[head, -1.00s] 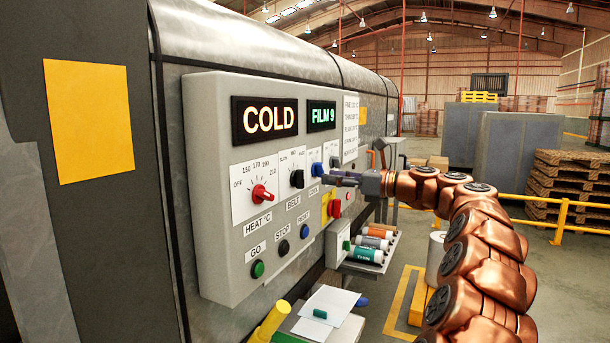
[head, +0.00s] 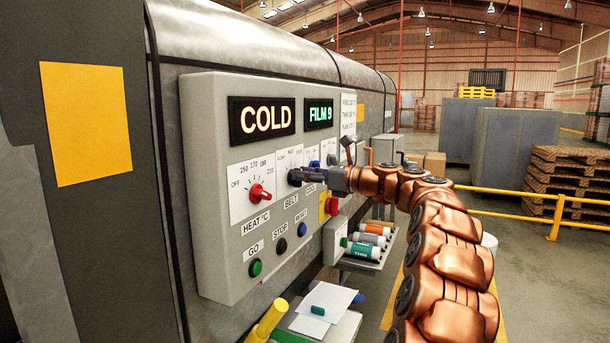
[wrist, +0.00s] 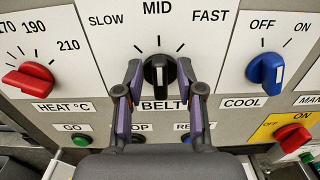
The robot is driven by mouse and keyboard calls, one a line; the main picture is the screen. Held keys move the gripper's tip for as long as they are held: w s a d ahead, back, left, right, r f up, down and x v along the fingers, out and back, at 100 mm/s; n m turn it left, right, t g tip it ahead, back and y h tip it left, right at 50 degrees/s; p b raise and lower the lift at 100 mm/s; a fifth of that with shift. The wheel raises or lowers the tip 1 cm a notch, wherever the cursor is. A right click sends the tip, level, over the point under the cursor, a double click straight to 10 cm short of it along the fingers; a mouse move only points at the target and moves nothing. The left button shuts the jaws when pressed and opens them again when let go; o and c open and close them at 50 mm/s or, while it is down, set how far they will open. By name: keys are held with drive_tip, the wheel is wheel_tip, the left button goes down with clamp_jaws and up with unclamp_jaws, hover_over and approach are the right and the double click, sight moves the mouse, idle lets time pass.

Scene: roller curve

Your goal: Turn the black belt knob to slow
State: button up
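The black belt knob (wrist: 158,74) sits on the grey panel under the words SLOW, MID and FAST. Its white pointer mark stands upright, toward MID. My gripper (wrist: 160,76) is open, with one fingertip on each side of the knob. The fingertips are close to the knob's sides; I cannot tell for sure whether either touches. In the head view, my gripper (head: 300,176) reaches the panel from the right and the knob (head: 293,178) is mostly hidden behind the fingers.
A red heat knob (wrist: 28,80) is to the left and a blue cool knob (wrist: 265,73) to the right. Below are a green GO button (head: 256,267), a black STOP button (head: 282,245) and a blue RESET button (head: 302,229). The displays (head: 262,120) read COLD and FILM 9.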

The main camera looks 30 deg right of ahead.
clamp_jaws()
drive_tip(key=shift+a+r+n+p, duration=0.15)
drive_tip(key=shift+r+n+p, duration=0.2)
drive_tip(key=shift+p, duration=0.55)
drive_tip(key=n, duration=0.4)
drive_tip(key=f+n+b, duration=0.1)
drive_tip(key=n, duration=0.2)
drive_tip(key=shift+s+a+f, duration=0.1)
drive_tip(key=shift+s+a, duration=0.1)
drive_tip(key=shift+a, duration=0.05)
drive_tip(key=shift+n, duration=0.25)
drive_tip(key=shift+o, duration=0.9)
unclamp_jaws()
